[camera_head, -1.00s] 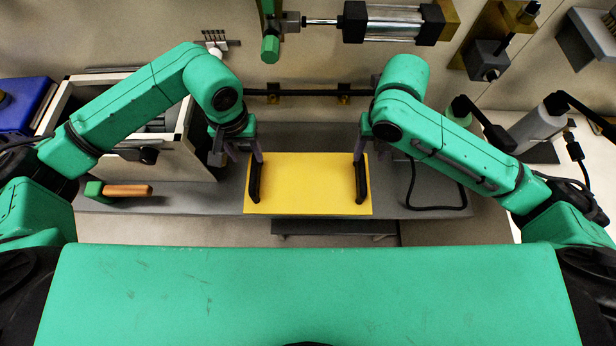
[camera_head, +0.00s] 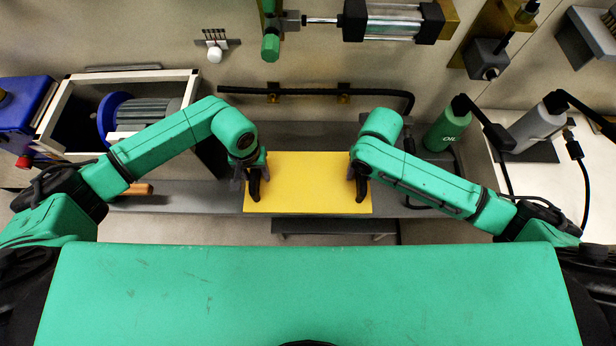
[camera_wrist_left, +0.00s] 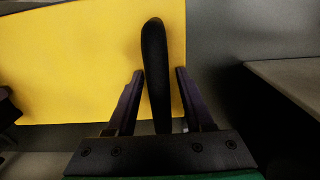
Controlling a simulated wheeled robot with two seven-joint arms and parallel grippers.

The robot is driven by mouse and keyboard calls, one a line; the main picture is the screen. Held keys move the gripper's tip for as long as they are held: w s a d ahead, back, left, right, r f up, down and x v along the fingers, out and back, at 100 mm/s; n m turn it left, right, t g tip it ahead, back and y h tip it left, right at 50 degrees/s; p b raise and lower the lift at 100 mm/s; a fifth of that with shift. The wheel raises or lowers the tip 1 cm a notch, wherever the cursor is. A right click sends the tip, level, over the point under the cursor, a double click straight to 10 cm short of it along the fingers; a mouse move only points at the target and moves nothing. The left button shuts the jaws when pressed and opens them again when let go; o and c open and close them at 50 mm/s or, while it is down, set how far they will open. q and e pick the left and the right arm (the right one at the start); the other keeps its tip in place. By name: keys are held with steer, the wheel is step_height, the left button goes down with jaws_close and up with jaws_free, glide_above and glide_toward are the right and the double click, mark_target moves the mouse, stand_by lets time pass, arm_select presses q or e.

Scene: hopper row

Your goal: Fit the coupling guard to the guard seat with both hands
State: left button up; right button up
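The coupling guard looks to be the yellow panel (camera_head: 308,185) lying on the grey bench, with a black handle at each end. My left gripper (camera_head: 255,176) is at the left handle (camera_head: 254,192). In the left wrist view, its two fingers (camera_wrist_left: 159,75) stand apart on either side of the black handle (camera_wrist_left: 155,60), with a gap showing to the right finger. My right gripper (camera_head: 359,174) is at the right handle (camera_head: 361,191); its fingers are mostly hidden by the wrist. I cannot make out the guard seat.
An open box with a motor (camera_head: 150,112) stands at the left, beside a blue unit (camera_head: 25,105). A black hose (camera_head: 315,92) runs behind the panel. A green oil bottle (camera_head: 446,132) and a grey bottle (camera_head: 535,128) stand at the right. The bench (camera_head: 190,197) left of the panel is mostly clear.

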arm_select(q)
jaws_close()
arm_select(e)
jaws_close()
arm_select(q)
steer(key=shift+w+r, duration=0.1)
arm_select(e)
steer(key=shift+w, duration=0.1)
stand_by(0.8)
